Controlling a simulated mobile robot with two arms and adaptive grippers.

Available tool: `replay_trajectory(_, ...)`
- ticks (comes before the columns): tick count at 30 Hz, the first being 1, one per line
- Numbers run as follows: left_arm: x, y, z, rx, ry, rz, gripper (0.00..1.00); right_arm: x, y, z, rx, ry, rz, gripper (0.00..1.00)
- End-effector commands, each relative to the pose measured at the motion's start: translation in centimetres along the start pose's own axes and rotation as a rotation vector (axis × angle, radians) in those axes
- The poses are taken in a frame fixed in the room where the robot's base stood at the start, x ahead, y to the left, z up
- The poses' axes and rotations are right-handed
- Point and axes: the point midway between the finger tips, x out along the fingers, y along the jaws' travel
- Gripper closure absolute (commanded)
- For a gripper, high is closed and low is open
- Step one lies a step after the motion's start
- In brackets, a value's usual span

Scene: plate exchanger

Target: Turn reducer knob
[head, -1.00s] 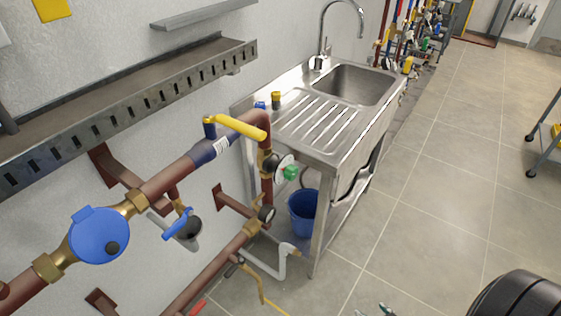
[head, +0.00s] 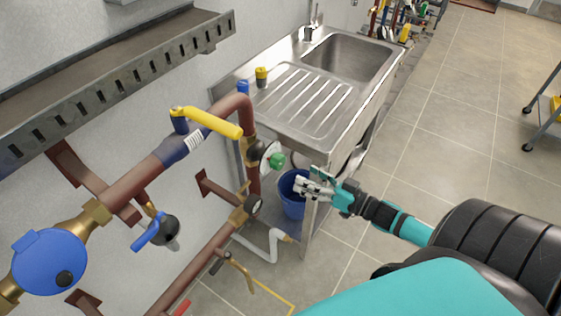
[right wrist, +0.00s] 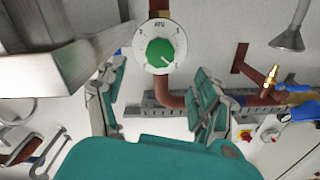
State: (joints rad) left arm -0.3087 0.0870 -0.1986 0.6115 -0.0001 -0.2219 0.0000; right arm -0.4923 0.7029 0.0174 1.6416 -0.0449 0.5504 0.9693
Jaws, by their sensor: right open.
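The reducer knob (head: 277,160) is green and sits on a white round dial on a brass fitting of the brown pipe. In the right wrist view the knob (right wrist: 160,52) is face-on, with a white pointer mark, beyond the fingers and between their lines. My right gripper (head: 306,186) is open and empty, to the right of the knob and slightly lower in the head view, apart from it. Its two fingers (right wrist: 160,98) also show in the right wrist view. My left gripper is not in view.
A yellow lever (head: 212,122) is on the pipe above the knob. A steel sink unit (head: 300,100) stands just behind, and a blue bucket (head: 291,205) is below. A blue water meter (head: 48,262) is at lower left. Open tiled floor (head: 450,150) lies to the right.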

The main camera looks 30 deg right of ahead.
Motion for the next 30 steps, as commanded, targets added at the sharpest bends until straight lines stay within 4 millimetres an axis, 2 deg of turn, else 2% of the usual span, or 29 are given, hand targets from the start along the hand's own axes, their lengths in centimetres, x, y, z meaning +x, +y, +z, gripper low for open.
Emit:
replay_trajectory(1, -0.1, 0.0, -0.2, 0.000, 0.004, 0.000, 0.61, 1.3, -0.1, -0.3, -0.001, 0.005, -0.002, 0.30)
replay_trajectory(6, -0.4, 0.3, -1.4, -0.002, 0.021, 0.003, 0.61, 5.0, 0.0, -0.2, -0.001, 0.004, -0.001, 0.30)
replay_trajectory(13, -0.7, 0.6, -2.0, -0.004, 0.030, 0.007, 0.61, 8.4, 0.0, -0.1, -0.001, 0.002, 0.000, 0.30)
replay_trajectory(18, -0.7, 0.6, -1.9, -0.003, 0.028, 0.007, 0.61, 9.4, 0.0, 0.0, 0.000, 0.000, 0.001, 0.30)
replay_trajectory(26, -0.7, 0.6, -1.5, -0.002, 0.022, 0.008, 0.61, 9.5, 0.0, 0.1, 0.000, -0.001, 0.001, 0.30)
replay_trajectory(30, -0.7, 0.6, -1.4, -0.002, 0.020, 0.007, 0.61, 9.5, 0.0, 0.1, 0.000, -0.001, 0.001, 0.46)
